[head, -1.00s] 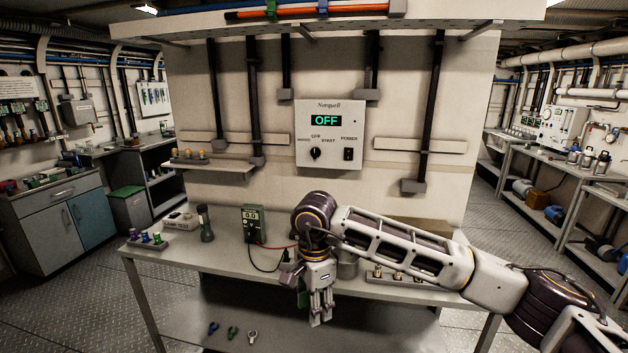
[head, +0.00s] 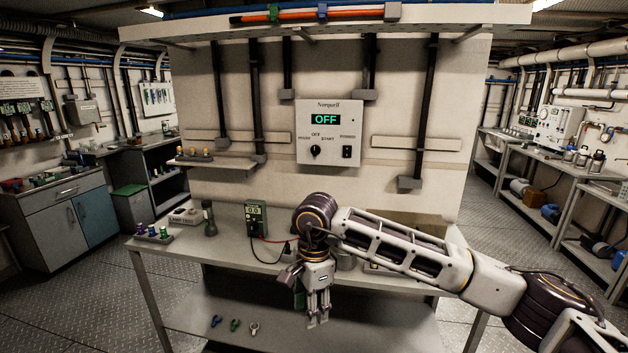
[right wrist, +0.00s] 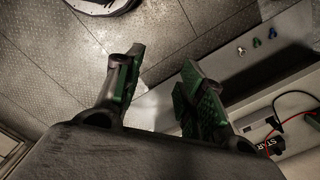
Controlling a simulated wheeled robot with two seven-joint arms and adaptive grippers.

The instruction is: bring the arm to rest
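My right arm reaches in from the right in the head view, and its right gripper (head: 318,308) points down at the front edge of the workbench (head: 225,250). In the right wrist view its two green-padded fingers (right wrist: 160,90) stand apart with nothing between them, over the floor and bench edge. My left arm and gripper are not in the head view.
A control box (head: 329,135) reading OFF is on the panel. A multimeter (head: 257,219) with leads, a flashlight (head: 210,218) and a rack of coloured parts (head: 152,234) are on the bench. Several small clips (head: 235,325) lie on the lower shelf. Floor at left is clear.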

